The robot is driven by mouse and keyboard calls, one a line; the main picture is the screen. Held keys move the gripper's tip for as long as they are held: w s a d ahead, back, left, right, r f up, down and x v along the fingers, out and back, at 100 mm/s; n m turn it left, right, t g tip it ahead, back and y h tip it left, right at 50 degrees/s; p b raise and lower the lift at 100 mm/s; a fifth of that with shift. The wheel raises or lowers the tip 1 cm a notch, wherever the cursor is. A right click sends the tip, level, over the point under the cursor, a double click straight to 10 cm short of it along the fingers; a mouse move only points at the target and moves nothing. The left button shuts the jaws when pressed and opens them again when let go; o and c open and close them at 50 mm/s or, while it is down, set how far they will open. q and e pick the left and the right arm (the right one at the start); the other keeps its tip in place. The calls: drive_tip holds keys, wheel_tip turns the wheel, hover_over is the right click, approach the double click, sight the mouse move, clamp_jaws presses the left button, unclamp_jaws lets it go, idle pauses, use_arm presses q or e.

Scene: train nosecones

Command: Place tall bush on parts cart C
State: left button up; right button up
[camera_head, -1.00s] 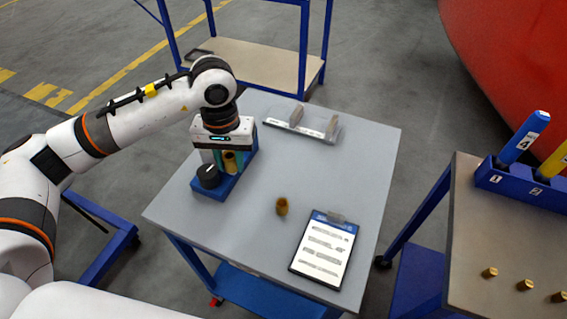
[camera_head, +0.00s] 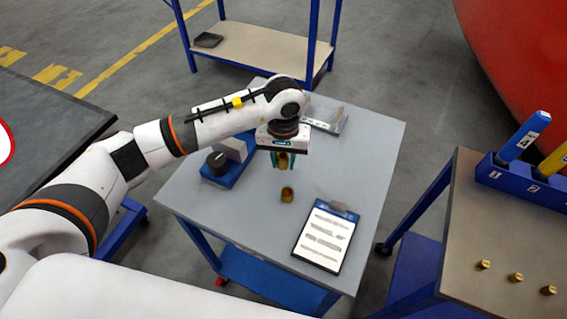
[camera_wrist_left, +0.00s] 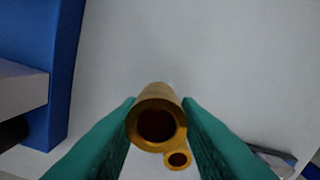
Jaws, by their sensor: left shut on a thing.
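My left gripper (camera_head: 283,160) is shut on a brass bush (camera_head: 283,161) and holds it above the grey cart top (camera_head: 370,150). In the left wrist view the held bush (camera_wrist_left: 157,115) is a hollow gold cylinder between the two green fingers (camera_wrist_left: 160,125). A second, smaller-looking brass bush (camera_head: 287,194) stands on the cart top just in front of the held one; it also shows below it in the left wrist view (camera_wrist_left: 178,159). I cannot read a letter on any cart. My right gripper is not in view.
A blue fixture with a black knob (camera_head: 217,163) stands left of the gripper. A clipboard (camera_head: 326,236) lies at the front right, and a clear tray (camera_head: 327,115) at the back. Another cart (camera_head: 470,235) at right holds small brass pieces and a blue rack (camera_head: 520,180).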

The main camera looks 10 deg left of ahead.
sight(283, 168)
use_arm(q)
wheel_tip(283, 168, down, 3)
drive_tip(key=shift+f+p, duration=0.1)
drive_tip(key=shift+p, duration=0.3)
drive_tip(key=shift+f, duration=0.1)
drive_tip(key=shift+f+b, duration=0.1)
drive_tip(key=shift+b, duration=0.2)
drive_tip(key=o, duration=1)
